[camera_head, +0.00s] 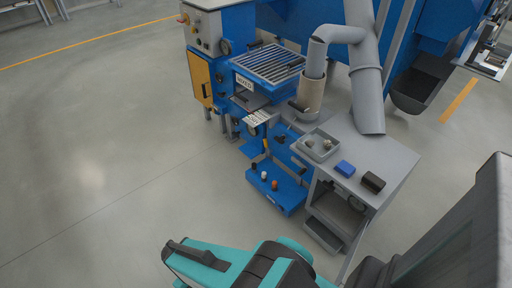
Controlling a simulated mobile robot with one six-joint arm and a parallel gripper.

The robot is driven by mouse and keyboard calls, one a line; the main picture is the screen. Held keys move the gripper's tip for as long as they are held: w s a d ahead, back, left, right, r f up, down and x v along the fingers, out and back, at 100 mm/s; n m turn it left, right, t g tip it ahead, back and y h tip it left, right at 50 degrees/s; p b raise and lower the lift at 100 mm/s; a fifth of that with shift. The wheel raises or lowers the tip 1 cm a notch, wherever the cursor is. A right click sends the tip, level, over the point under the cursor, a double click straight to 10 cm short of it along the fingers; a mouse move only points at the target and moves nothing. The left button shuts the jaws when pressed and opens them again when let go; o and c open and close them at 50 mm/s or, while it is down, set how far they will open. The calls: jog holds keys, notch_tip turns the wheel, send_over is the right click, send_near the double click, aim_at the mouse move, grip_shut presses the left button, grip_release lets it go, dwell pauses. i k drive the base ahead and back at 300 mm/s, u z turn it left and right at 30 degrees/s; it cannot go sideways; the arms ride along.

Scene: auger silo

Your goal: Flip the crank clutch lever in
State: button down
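The blue machine (236,27) stands at the upper middle, with a slatted grate (268,64) on top. On its front is a labelled plate (257,117) with small dark and blue fittings below it. The crank and its clutch lever are too small among these fittings to tell apart, so I cannot tell which way the lever is set. My teal and black arm is folded at the bottom middle, well apart from the machine. I cannot make out my gripper's fingertips.
A grey bench (385,160) stands right of the machine, with a tray (318,146), a blue block (345,168) and a dark block (373,182). A low blue shelf (283,193) holds small pieces. A grey pipe (366,85) comes down behind the bench. The floor at left is clear.

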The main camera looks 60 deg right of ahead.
aim_at(266, 143)
jog(key=z, duration=0.05)
jog(key=i, duration=1)
jog(key=u, duration=0.05)
